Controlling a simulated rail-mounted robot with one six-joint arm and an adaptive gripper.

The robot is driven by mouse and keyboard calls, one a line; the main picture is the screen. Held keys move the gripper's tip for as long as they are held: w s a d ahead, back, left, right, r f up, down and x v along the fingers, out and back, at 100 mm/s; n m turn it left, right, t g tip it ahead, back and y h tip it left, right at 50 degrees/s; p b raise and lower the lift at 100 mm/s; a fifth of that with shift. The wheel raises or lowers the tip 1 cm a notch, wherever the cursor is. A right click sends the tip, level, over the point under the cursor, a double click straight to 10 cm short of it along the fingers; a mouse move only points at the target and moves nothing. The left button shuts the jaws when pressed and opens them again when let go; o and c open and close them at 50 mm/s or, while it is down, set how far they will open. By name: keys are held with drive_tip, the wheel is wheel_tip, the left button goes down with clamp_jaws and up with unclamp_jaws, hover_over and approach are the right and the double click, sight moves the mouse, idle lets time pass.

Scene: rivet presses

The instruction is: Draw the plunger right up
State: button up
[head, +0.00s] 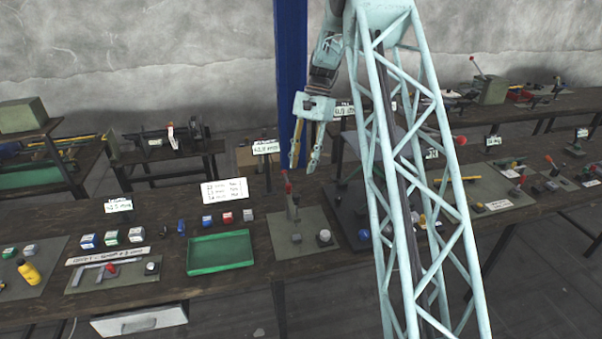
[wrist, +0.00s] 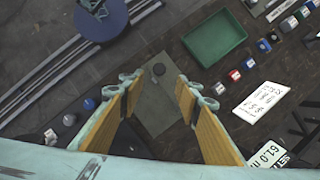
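A grey base plate (head: 303,248) on the bench carries a small upright press with a red-tipped handle (head: 288,188) and a round grey knob (head: 324,237). I cannot tell for sure which of these parts is the plunger. My gripper (head: 302,166) points down above and behind the plate, clear of the press. Its yellow-padded fingers are spread apart and empty.
A green tray (head: 220,252) lies left of the plate, with several small coloured blocks and a white sign (head: 224,190) behind it. A dark plate with more hardware is to the right, partly hidden by my lattice column. A blue post (head: 291,70) stands behind my gripper.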

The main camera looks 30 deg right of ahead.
drive_tip(key=shift+w+d+r, duration=0.1)
drive_tip(key=shift+d+r, duration=0.15)
drive_tip(key=shift+r, duration=0.3)
idle(0.4)
drive_tip(key=s+a+r+n+t+h+b, duration=0.1)
drive_tip(key=s+a+r+n+b, duration=0.25)
drive_tip(key=s+a+r, duration=0.55)
drive_tip(key=s+a+r+n+t+h+b, duration=0.1)
drive_tip(key=s+a+r+n+h+b, duration=0.3)
drive_tip(key=s+a+r, duration=0.65)
drive_tip(key=s+a+f+n+t+b, duration=0.1)
drive_tip(key=s+a+f+b, duration=0.1)
drive_tip(key=s, duration=0.8)
drive_tip(key=s+a+f+n+t+b, duration=0.1)
drive_tip(key=s+f+b, duration=0.3)
drive_tip(key=s, duration=0.7)
drive_tip(key=s+a+f+n+t+y+b, duration=0.1)
drive_tip(key=s+a+f+n+t+b, duration=0.1)
drive_tip(key=s, duration=0.9)
drive_tip(key=shift+a+f+n+b, duration=0.35)
drive_tip(key=shift+a+f+b, duration=0.55)
drive_tip(key=shift+f, duration=0.65)
